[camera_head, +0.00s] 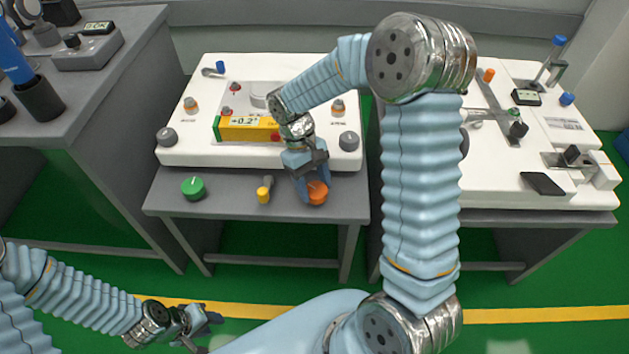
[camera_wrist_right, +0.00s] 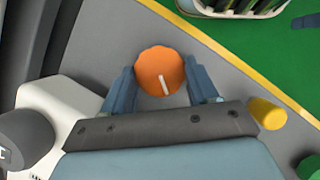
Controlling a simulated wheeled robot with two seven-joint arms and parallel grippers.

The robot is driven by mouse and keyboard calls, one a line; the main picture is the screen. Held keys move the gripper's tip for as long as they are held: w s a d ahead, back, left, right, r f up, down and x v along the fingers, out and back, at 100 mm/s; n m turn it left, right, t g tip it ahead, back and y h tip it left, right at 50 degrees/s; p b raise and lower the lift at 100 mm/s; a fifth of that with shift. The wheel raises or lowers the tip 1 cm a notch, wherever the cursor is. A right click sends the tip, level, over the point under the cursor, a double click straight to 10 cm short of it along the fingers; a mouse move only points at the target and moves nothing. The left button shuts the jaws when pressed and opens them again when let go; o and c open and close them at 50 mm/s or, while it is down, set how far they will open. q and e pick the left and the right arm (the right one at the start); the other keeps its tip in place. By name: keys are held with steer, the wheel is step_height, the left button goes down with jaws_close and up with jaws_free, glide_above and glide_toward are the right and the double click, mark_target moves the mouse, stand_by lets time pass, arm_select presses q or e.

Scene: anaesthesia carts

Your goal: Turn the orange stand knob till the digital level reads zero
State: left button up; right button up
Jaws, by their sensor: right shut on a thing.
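The orange stand knob (camera_head: 317,193) sits on the grey ledge at the front of the middle table. In the right wrist view the knob (camera_wrist_right: 160,71) shows a white pointer line slanting towards the lower right. My right gripper (camera_head: 309,191) is shut on the knob, with one blue finger on each side. The digital level (camera_head: 243,122) is a yellow-green bar on the white stand (camera_head: 203,149), and its display reads +0.2°. My left gripper (camera_head: 203,330) is at the lower left, away from the tables; whether it is open is hard to make out.
A yellow knob (camera_head: 263,194) and a green knob (camera_head: 193,188) sit left of the orange one on the ledge. Grey knobs (camera_head: 349,140) stand at the white stand's front corners. A second white cart top (camera_head: 586,196) is at the right.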

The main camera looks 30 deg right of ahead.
steer(key=shift+n, duration=0.6)
steer(key=o, duration=1.1)
steer(key=shift+c, duration=0.2)
